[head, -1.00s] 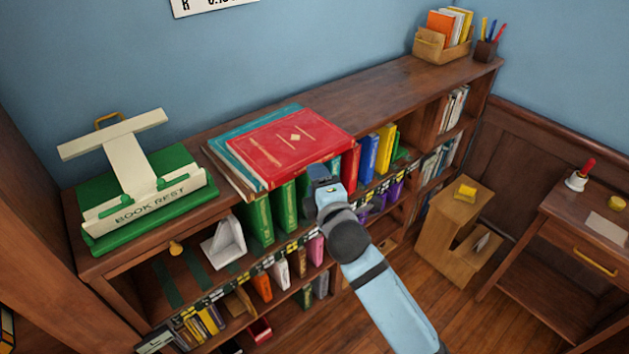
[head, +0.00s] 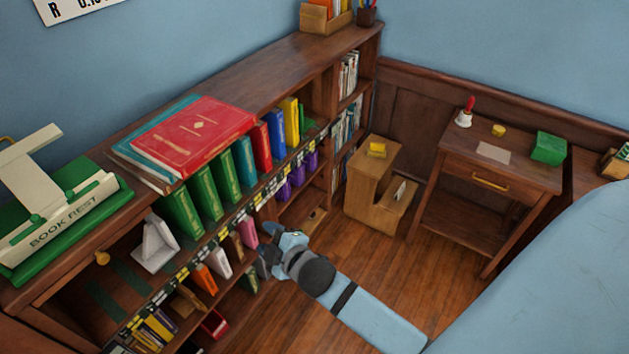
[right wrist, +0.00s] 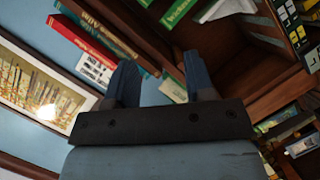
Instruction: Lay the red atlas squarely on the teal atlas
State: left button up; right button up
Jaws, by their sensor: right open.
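The red atlas (head: 196,134) lies flat on the teal atlas (head: 126,142) on top of the bookcase. A teal strip shows along the back-left side, wider at the left end; the rest of the teal cover is hidden. I cannot tell whether their edges are fully parallel. My right gripper (head: 268,251) is empty, in front of the bookcase, lower than the atlases and apart from them. In the right wrist view its two fingers (right wrist: 160,80) stand apart, and the red atlas (right wrist: 82,40) shows beyond them at upper left. My left gripper is out of view.
A book rest (head: 70,220) stands left of the atlases. Upright green books (head: 182,213) and other coloured books fill the shelf below. A wooden step stool (head: 372,185) and a side table (head: 490,180) stand at the right.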

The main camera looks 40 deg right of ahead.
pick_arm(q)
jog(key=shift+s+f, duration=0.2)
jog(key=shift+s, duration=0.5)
pick_arm(e)
jog(key=s+f+m+g, duration=0.2)
jog(key=s+f+m, duration=0.2)
jog(key=s, duration=0.5)
jog(key=s+f+m+g+y, duration=0.1)
jog(key=s+f+m+g, duration=0.1)
jog(key=s+f+m, duration=0.3)
jog(key=s+f, duration=0.3)
jog(key=s, duration=0.1)
jog(key=shift+d, duration=0.3)
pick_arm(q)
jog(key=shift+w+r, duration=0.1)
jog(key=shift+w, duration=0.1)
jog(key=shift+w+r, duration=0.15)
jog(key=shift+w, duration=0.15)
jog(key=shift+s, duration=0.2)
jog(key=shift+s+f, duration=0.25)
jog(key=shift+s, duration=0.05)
